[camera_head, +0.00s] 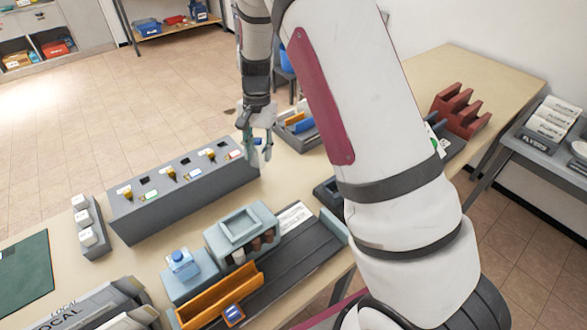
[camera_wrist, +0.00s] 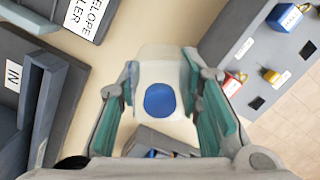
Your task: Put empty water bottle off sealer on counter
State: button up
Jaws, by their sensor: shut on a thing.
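My gripper (camera_head: 262,150) is shut on a pale, see-through bottle (camera_wrist: 160,66) with a round blue cap, which lies between the teal fingers in the wrist view. In the head view the held bottle is small and mostly hidden by the fingers. It is held above the tan counter (camera_head: 290,176), near the right end of the grey key block; I cannot tell whether it touches the counter.
A long grey block with keys (camera_head: 180,192) runs left of my gripper. Orange and blue items sit in a grey tray (camera_head: 300,142) just behind it. A red rack (camera_head: 458,110) stands at the right. A bare counter strip lies between block and sealer.

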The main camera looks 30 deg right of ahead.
aim_at(264, 168)
jog(key=f+m, duration=0.1)
jog(key=s+f+m+b, duration=0.1)
jog(key=m, duration=0.2)
jog(key=s+m+b, duration=0.1)
jog(key=shift+f+m+t, duration=0.3)
jog(key=shift+s+f, duration=0.2)
jog(key=shift+f, duration=0.05)
jog(key=shift+m, duration=0.3)
notch_tip(264, 168, down, 5)
jog(key=shift+s+r, duration=0.1)
jog(key=shift+f+p, duration=0.3)
jog(key=shift+f, duration=2.15)
jog(key=shift+f, duration=0.15)
jog(key=o, duration=0.9)
jog(key=shift+o, duration=0.2)
